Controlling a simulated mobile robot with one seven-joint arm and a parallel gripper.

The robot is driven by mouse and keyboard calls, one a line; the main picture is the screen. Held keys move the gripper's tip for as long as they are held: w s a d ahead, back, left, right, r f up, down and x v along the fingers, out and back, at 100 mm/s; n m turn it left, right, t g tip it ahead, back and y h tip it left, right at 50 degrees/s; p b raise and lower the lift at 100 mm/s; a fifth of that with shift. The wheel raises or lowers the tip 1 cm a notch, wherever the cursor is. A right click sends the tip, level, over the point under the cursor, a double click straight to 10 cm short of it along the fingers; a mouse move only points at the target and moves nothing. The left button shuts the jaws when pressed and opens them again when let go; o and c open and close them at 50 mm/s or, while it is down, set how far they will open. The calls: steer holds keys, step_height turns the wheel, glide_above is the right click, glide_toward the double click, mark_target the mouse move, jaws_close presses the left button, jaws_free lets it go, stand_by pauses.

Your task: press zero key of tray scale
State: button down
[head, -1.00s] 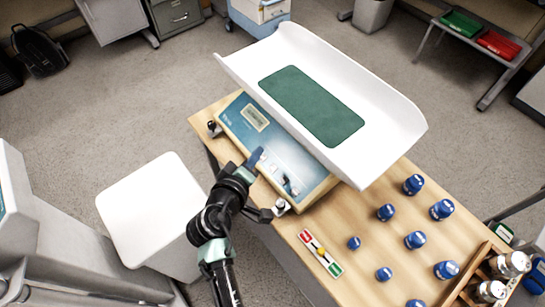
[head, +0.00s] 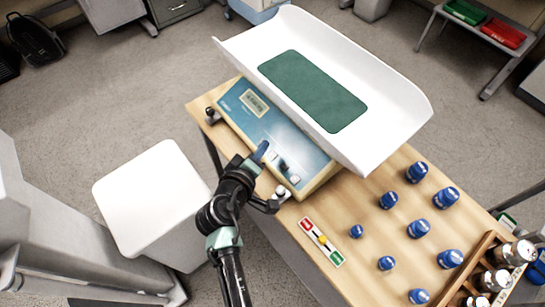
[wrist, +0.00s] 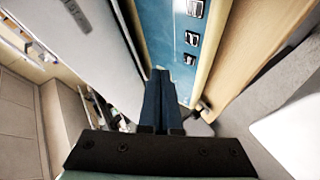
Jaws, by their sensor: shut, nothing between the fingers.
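The tray scale has a white curved tray (head: 385,110) with a green mat (head: 313,90) on top. Its blue front panel (head: 232,108) carries a small display (head: 254,102) at the left and pale keys (head: 294,179) toward the right. My gripper (head: 262,150) is shut and empty, in front of the panel between display and keys; part of the panel is hidden behind it. In the wrist view, the shut fingertips (wrist: 160,76) lie beside the blue panel (wrist: 163,30), with several keys (wrist: 191,38) in a row to their upper right. Key labels are too small to read. Contact cannot be told.
The scale stands on a wooden table (head: 330,200). A white stool-like block (head: 150,195) stands left of my arm.

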steer(key=f+b, duration=0.1)
steer(key=d+f+b, duration=0.1)
steer(key=f, duration=0.1)
steer(key=w+f+b, duration=0.1)
steer(key=shift+d+f, duration=0.3)
stand_by(1.7)
steer(key=shift+w+d+f+b, duration=0.15)
steer(key=shift+f+b, duration=0.25)
steer(key=shift+b, duration=0.05)
steer(key=shift+d+f, duration=0.1)
steer(key=shift+f, duration=0.2)
stand_by(0.5)
steer(key=shift+r, duration=0.1)
steer(key=shift+a+r+p, duration=0.25)
steer(key=shift+r+p, duration=0.1)
steer(key=shift+r, duration=0.25)
steer(key=r+p, duration=0.1)
steer(key=s+a+r+p, duration=0.1)
steer(key=r, duration=0.1)
steer(key=r+p, duration=0.1)
steer(key=p, duration=0.1)
steer(key=shift+s+a+r, duration=0.2)
steer(key=shift+a+r, duration=0.1)
steer(key=shift+r, duration=0.05)
